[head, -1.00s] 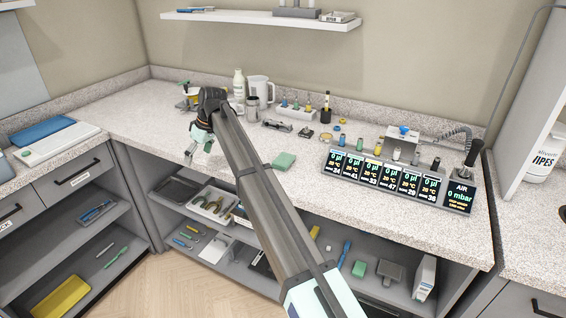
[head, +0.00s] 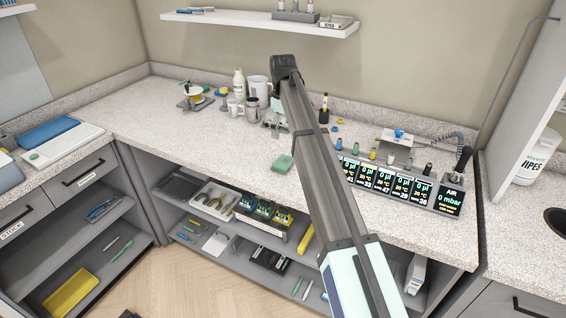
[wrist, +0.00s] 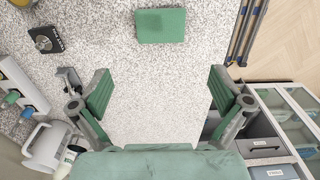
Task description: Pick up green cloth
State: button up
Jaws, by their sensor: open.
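The green cloth (head: 282,164) is a small, flat, folded square on the speckled worktop, left of the row of digital displays and near the front edge. It also shows in the wrist view (wrist: 160,26) at the top middle, lying flat. My gripper (wrist: 160,92) is open and empty, its two green-padded fingers spread wide over bare worktop. The cloth lies beyond the fingertips, apart from them and roughly centred between them. In the head view my arm hides much of the gripper.
The display unit (head: 400,184) stands to the right of the cloth. A white jug (head: 257,89), a white bottle (head: 239,83) and a metal cup (head: 252,108) stand behind. A dark square item (wrist: 46,39) lies left of the cloth.

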jog(key=p, duration=0.2)
send_over(283, 162)
notch_tip(283, 162, down, 8)
jog(key=shift+w+a+f, duration=0.1)
jog(key=shift+w+f, duration=0.05)
jog(key=shift+f, duration=0.1)
jog(key=shift+f+p, duration=1.4)
jog(key=shift+f, duration=1.25)
jog(key=c, duration=0.6)
jog(key=shift+c, duration=0.2)
notch_tip(283, 162, up, 20)
jog(key=b, duration=0.5)
jog(key=shift+o, duration=1)
jog(key=c, duration=0.3)
jog(key=shift+r, duration=0.15)
jog(key=shift+c, duration=0.2)
